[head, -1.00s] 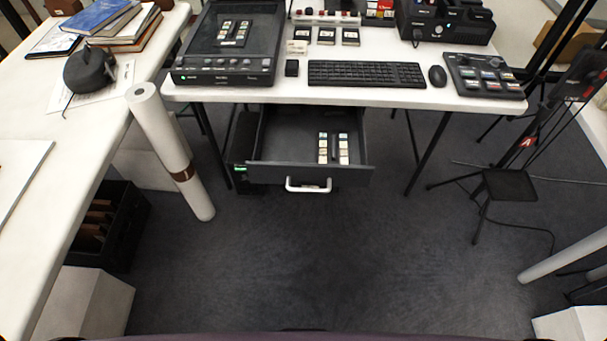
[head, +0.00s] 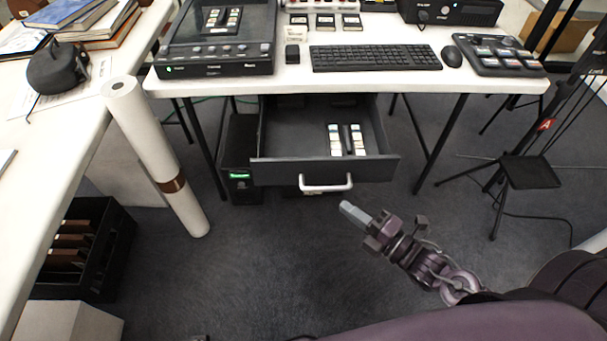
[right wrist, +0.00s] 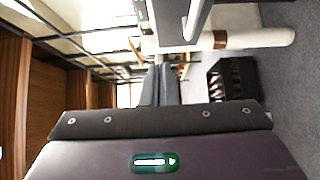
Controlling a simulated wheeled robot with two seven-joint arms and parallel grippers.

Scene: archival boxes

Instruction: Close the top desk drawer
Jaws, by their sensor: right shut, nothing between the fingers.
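The top desk drawer (head: 283,172) is a dark grey drawer pulled open under the white desk (head: 380,88). It has a white bar handle (head: 325,187) on its front and two rows of small light-coloured items (head: 347,140) inside. My right gripper (head: 349,212) is shut and empty, just in front of and below the right end of the handle, apparently apart from it. In the right wrist view the gripper's fingers (right wrist: 160,85) show closed together. My left gripper is not in view.
A white paper roll (head: 155,155) leans against the left table. A black computer tower (head: 240,165) stands left of the drawer. A black crate (head: 85,245) is on the floor at left. The floor before the drawer is clear.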

